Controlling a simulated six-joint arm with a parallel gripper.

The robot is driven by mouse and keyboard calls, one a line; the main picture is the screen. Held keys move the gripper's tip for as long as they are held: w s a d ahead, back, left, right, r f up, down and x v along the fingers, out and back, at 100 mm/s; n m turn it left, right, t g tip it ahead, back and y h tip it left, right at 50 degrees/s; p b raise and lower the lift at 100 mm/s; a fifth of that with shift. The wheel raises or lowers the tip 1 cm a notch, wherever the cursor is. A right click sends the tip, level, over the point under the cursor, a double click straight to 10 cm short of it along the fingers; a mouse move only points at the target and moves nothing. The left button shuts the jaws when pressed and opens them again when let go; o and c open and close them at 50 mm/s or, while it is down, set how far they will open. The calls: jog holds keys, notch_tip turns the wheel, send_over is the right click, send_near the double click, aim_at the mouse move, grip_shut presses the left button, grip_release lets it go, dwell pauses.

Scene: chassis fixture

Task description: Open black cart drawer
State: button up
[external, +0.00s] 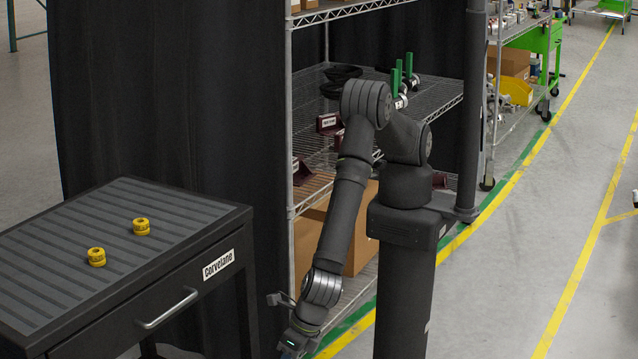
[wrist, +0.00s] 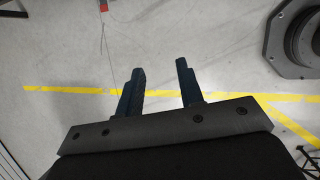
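The black cart (external: 235,215) stands at the lower left in the external view, with a ribbed grey top. Its drawer (external: 120,328) has a silver bar handle (external: 168,308) and looks shut. My gripper (external: 288,352) hangs low to the right of the cart, apart from the handle, and is partly cut off by the bottom edge. In the wrist view my gripper (wrist: 162,82) has its two dark fingers spread apart with nothing between them. The handle does not show clearly in the wrist view.
Two yellow ring-shaped parts (external: 97,257) (external: 141,227) sit on the cart top. A wire shelf (external: 440,90) with boxes stands behind my arm. A dark curtain (external: 170,100) hangs behind the cart. The floor (wrist: 200,40) under my gripper is mostly clear, with yellow lines.

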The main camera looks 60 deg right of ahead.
jog(key=s+f+m+g+y, duration=0.2)
jog(key=s+g+y, duration=0.1)
jog(key=s+g, duration=0.1)
jog(key=m+t+y, duration=0.7)
jog(key=m+t, duration=0.3)
jog(key=t, duration=0.2)
send_near(177, 308)
jog(key=x, duration=1.1)
jog(key=shift+f, duration=0.1)
grip_shut()
